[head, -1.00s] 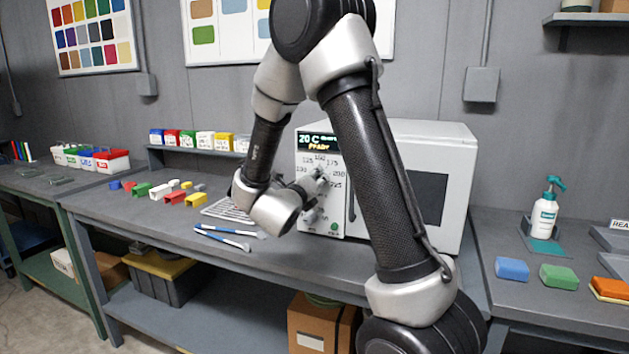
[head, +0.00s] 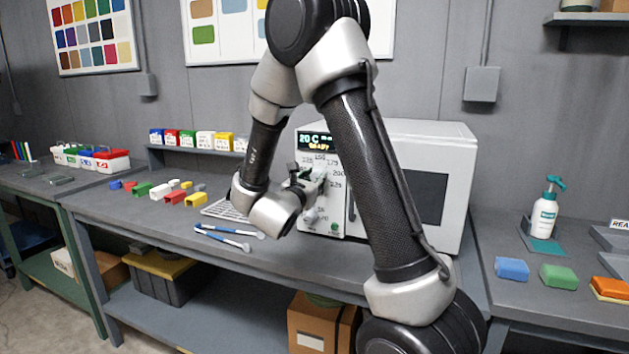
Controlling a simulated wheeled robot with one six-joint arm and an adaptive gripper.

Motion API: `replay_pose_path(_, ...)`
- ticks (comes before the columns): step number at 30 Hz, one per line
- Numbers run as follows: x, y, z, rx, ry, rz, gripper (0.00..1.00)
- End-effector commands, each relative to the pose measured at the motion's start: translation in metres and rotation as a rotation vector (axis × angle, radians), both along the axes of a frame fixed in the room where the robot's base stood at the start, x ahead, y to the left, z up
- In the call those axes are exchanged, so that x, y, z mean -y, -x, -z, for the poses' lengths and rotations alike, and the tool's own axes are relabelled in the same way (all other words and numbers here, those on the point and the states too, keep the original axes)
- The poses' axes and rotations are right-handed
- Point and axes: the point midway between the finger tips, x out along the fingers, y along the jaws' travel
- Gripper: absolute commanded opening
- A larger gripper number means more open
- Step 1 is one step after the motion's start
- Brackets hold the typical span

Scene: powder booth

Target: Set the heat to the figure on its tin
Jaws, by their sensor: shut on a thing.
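A white oven (head: 455,150) stands on the bench, with a control panel (head: 304,150) at its left front. Its display (head: 316,138) reads 20 C, with a smaller line too blurred to read. A heat dial with printed figures, among them 160, 175, 200 and 225, sits below it. My gripper (head: 320,176) is shut on the dial's knob and hides most of it, so its pointer cannot be read. A row of tins (head: 205,140) in blue, red, green, white and yellow stands on a low shelf to the left; their labels are too small to read.
A lower knob (head: 311,217) and a green button (head: 335,228) are close under my gripper. Coloured parts (head: 174,198), a wire rack (head: 224,211) and blue-handled tools (head: 225,238) lie on the bench to the left. A spray bottle (head: 544,215) stands to the right.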

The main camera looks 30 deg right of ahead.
Motion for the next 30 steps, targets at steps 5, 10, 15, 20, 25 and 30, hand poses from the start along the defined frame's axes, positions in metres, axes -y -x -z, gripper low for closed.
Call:
replay_pose_path(5,0.0,0.0015,0.0037,0.039,-0.042,0.001,0.08)
replay_pose_path(10,-0.0001,0.0016,0.0038,0.062,-0.059,0.002,0.08)
replay_pose_path(15,-0.0001,0.0015,0.004,0.066,-0.063,0.002,0.08)
replay_pose_path(20,-0.0001,0.0016,0.0042,0.065,-0.064,0.002,0.08)
replay_pose_path(25,-0.0001,0.0016,0.0039,0.066,-0.063,0.002,0.44)
replay_pose_path(30,-0.0001,0.0009,0.0024,0.069,-0.061,0.001,0.55)
